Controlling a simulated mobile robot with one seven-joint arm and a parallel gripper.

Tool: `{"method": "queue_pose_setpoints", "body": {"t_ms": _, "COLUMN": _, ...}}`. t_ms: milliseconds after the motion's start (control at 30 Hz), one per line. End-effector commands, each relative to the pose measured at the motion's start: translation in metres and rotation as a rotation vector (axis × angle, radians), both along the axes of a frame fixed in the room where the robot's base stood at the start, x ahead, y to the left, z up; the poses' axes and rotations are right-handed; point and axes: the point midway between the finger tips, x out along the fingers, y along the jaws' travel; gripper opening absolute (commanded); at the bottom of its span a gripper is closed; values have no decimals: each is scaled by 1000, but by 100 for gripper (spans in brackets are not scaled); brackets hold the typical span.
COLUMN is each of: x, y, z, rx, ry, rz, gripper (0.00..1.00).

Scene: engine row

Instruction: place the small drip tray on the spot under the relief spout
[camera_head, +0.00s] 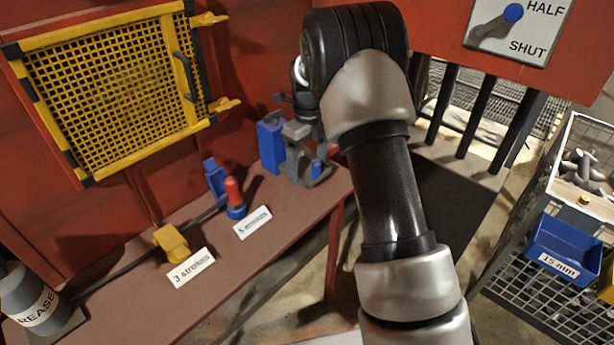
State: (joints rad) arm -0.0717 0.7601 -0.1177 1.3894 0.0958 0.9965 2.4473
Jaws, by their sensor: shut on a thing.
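My gripper (306,172), grey and dark, points down at the far right end of the brown bench (145,238), partly hidden by my own arm. It is shut on a small blue piece (316,169) that looks like the small drip tray. Most of that piece is hidden, so its shape and tilt are unclear. I cannot tell whether it touches the bench. A blue upright block (270,146) stands just left of my gripper. I cannot make out the relief spout or the spot under it.
On the bench are a red-topped blue knob (235,198), a yellow block (172,242), a cable, white label cards and a grease can (32,300). A yellow mesh guard (112,88) hangs behind. A wire rack (535,290) with a blue bin (566,250) stands right.

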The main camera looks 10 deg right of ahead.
Motion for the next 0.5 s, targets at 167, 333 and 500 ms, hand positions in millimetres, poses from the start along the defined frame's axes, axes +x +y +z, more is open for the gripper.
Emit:
{"method": "queue_pose_setpoints", "body": {"t_ms": 167, "x": -2, "y": -1, "z": -31, "rx": 1, "ry": 5, "rz": -2, "gripper": 48}}
{"method": "queue_pose_setpoints", "body": {"t_ms": 333, "x": 3, "y": 2, "z": -46, "rx": 1, "ry": 1, "rz": 0, "gripper": 48}}
{"method": "queue_pose_setpoints", "body": {"t_ms": 500, "x": 3, "y": 2, "z": -44, "rx": 1, "ry": 1, "rz": 0, "gripper": 48}}
